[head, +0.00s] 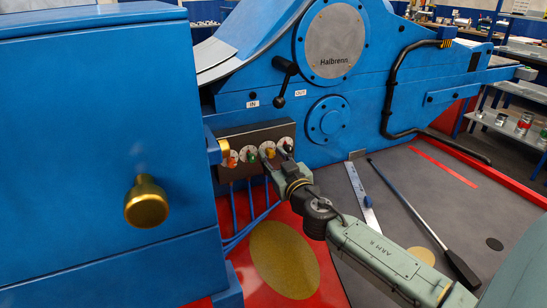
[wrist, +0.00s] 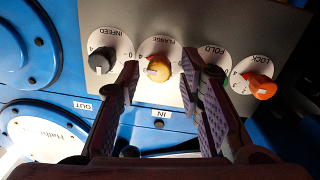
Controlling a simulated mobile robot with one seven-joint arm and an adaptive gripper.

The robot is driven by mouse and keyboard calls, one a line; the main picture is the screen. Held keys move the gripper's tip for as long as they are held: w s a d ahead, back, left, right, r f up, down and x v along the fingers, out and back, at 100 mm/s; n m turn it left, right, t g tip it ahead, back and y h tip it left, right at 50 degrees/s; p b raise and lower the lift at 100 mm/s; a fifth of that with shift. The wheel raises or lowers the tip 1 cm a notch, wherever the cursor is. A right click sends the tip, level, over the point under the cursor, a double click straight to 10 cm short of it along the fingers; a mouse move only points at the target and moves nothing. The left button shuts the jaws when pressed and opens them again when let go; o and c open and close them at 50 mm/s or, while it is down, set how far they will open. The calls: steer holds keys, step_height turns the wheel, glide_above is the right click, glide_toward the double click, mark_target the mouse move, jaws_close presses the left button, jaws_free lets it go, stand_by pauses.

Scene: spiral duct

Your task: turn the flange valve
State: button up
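The flange valve is a yellow knob on a white dial labelled FLANGE, seen in the wrist view (wrist: 159,70) and the head view (head: 269,153). It sits on a grey panel (head: 222,144) in a row of dial knobs. My gripper (wrist: 160,66) is open, one finger on each side of the yellow knob in the wrist picture. I cannot tell whether the fingers reach down around it or touch it. In the head view my gripper (head: 277,161) is at the panel, just below the yellow and dark knobs. The wrist picture shows the labels upside down.
The dark INFEED knob (wrist: 102,60) is close beside one finger. The FOLD dial (wrist: 212,58) is mostly hidden behind the other finger; its green knob (head: 250,156) shows in the head view. The orange LOCK knob (wrist: 261,87) is farther off. A black lever (head: 284,80) stands above the panel.

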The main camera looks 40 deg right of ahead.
jaws_close()
steer(key=shift+n, duration=0.3)
steer(key=n+b, duration=0.2)
steer(key=n, duration=0.2)
steer(key=shift+f, duration=0.1)
steer(key=n+b, duration=0.2)
steer(key=n, duration=0.4)
steer(key=shift+b, duration=0.4)
steer(key=n+b, duration=0.1)
steer(key=n, duration=0.2)
steer(key=shift+a+n+y+b, duration=0.1)
steer(key=shift+n+y+b, duration=0.2)
steer(key=shift+n+b, duration=0.1)
steer(key=shift+n+t+b, duration=0.3)
steer(key=shift+n+b, duration=0.35)
steer(key=shift+n, duration=1.25)
steer(key=shift+o, duration=1.1)
jaws_free()
